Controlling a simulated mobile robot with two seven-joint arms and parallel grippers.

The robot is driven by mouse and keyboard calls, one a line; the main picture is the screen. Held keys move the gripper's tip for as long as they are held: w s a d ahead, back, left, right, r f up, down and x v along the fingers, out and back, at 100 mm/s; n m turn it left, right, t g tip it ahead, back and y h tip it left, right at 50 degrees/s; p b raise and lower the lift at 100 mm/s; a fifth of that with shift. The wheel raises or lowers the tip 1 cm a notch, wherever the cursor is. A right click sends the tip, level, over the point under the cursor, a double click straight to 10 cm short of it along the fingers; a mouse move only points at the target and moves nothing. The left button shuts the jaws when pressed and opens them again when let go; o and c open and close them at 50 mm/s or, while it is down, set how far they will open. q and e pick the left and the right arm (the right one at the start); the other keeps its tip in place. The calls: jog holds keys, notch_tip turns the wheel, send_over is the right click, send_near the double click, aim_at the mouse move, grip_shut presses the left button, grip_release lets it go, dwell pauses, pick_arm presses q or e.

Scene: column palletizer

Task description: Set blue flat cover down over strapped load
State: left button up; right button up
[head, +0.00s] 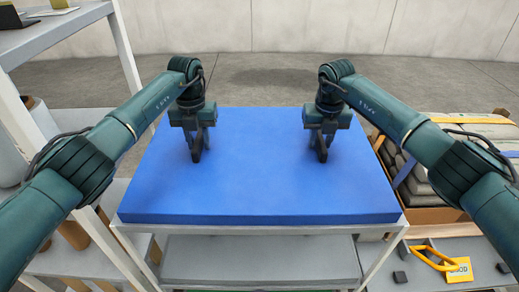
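The blue flat cover (260,190) is a wide slab lying level on a white-framed stand (255,230) in front of me. My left gripper (197,155) points down over the left part of the cover. My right gripper (322,155) points down over the right part. The fingertips are at or just above the cover's top; I cannot tell if they touch it. The fingers are dark and seen edge-on, so their opening is unclear. The strapped load (415,185) is at the right, grey sacks with yellow and blue straps, partly hidden by my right arm.
A white shelf rack (125,60) stands at the left, with small items on its upper shelf. A brown wooden base (435,214) lies under the sacks. A yellow handle-like item (440,258) and small dark blocks lie at the lower right. Bare floor (270,85) lies behind the stand.

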pick_arm(q)
grip_shut()
pick_arm(e)
grip_shut()
pick_arm(q)
jog(key=shift+r, duration=0.15)
pick_arm(e)
jog(key=shift+r, duration=0.15)
